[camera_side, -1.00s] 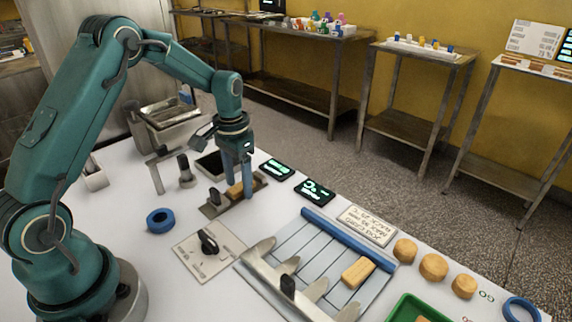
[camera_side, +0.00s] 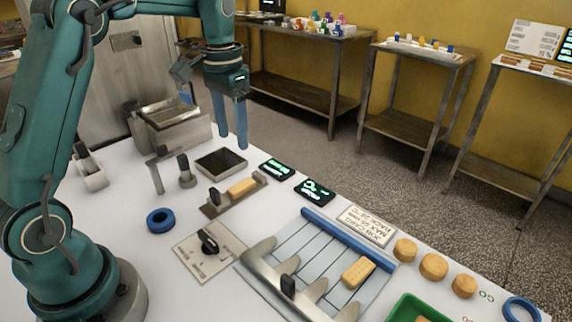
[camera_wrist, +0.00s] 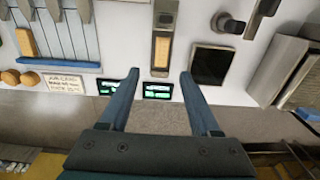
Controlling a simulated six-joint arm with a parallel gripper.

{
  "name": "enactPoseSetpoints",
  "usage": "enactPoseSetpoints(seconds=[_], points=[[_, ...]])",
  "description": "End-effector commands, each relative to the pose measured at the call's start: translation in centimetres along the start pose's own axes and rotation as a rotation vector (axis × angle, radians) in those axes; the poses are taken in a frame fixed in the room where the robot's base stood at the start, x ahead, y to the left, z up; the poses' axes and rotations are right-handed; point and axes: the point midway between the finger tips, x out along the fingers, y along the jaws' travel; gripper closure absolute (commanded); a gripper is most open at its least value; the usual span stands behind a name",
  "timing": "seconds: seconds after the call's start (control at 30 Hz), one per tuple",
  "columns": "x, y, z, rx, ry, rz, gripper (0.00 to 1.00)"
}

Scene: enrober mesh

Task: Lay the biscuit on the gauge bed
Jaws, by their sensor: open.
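A rectangular tan biscuit (camera_side: 242,187) lies flat on the gauge bed (camera_side: 211,210), a narrow metal strip with a dark upright knob at one end and a small block at the other. In the wrist view the biscuit (camera_wrist: 161,53) lies lengthwise on the gauge bed (camera_wrist: 160,73). My gripper (camera_side: 231,140) is open and empty, raised above and behind the bed, clear of the biscuit. In the wrist view its fingers (camera_wrist: 159,74) are spread wide with nothing between them.
A second biscuit (camera_side: 358,272) lies on the slatted rack with a blue bar (camera_side: 348,239). Round biscuits (camera_side: 433,267), a green tray (camera_side: 416,306), a blue ring (camera_side: 160,221), a dark square pad (camera_side: 221,162) and two lit displays (camera_side: 314,191) stand around the bed.

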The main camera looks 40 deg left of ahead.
Motion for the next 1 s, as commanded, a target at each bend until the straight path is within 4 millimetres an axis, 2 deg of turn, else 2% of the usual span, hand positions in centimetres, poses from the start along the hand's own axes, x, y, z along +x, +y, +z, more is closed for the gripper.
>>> enactPoseSetpoints(seconds=[0.2, 0.4, 0.53, 0.7, 0.83, 1.0], points=[[-3.4, 3.3, 3.3, 0.005, 0.111, -0.025, 0.36], [-5.1, 6.3, 7.8, 0.006, 0.237, -0.034, 0.36], [-5.1, 7.9, 10.9, 0.004, 0.317, -0.028, 0.36], [-4.0, 9.2, 14.4, 0.003, 0.409, -0.013, 0.36], [-3.0, 9.8, 16.0, 0.001, 0.454, -0.001, 0.36], [-2.4, 10.0, 16.7, -0.001, 0.475, 0.006, 0.36]])
